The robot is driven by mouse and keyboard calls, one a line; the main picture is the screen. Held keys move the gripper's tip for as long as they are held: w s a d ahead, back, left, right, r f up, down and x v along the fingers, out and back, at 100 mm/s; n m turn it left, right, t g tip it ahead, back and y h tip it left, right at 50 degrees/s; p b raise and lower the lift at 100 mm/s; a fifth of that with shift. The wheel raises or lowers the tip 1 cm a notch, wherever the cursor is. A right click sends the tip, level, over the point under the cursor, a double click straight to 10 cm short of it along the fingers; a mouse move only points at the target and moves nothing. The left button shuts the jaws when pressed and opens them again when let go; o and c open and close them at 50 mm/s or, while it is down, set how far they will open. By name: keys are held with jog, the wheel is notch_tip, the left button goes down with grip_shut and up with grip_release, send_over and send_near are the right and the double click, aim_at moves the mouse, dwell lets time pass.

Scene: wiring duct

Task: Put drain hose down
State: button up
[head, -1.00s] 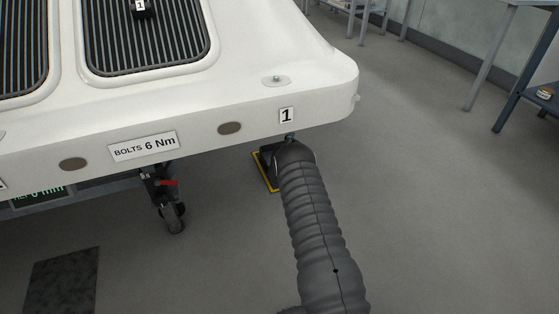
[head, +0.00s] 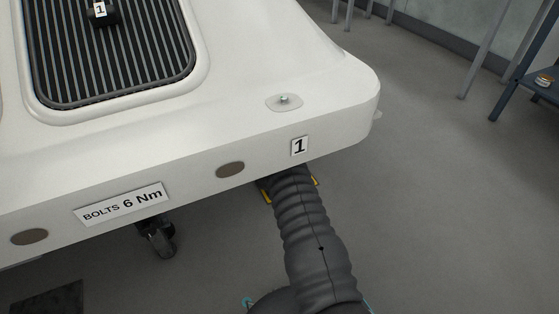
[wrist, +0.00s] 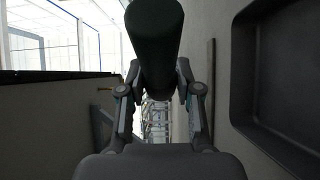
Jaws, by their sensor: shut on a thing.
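In the wrist view, a dark, smooth, round piece, which I take to be the drain hose (wrist: 153,42), lies between the two fingers of my gripper (wrist: 158,82). The gripper is shut on it. In the head view, my sleeved arm reaches forward to below the edge of the white housing (head: 225,128). The gripper and the hose are hidden there, behind the arm and under the housing.
A yellow-edged dark piece (head: 315,182) shows beside my arm under the housing corner. A caster (head: 159,239) stands below the housing. Label 1 (head: 299,147) is just above my arm. Grey floor to the right is clear up to a bench (head: 540,88). A dark recess (wrist: 275,70) is at right in the wrist view.

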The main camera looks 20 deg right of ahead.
jog(key=s+f, duration=0.4)
jog(key=f, duration=0.2)
jog(key=shift+s+a+f+b, duration=0.2)
jog(key=shift+s+f+b, duration=0.15)
jog(key=shift+f+b, duration=0.05)
jog(key=shift+f, duration=0.6)
jog(key=o, duration=1.1)
jog(key=v, duration=0.4)
jog(key=p+v, duration=0.1)
jog(key=v, duration=0.3)
jog(key=r+v, duration=0.1)
jog(key=v, duration=0.3)
jog(key=shift+p, duration=0.3)
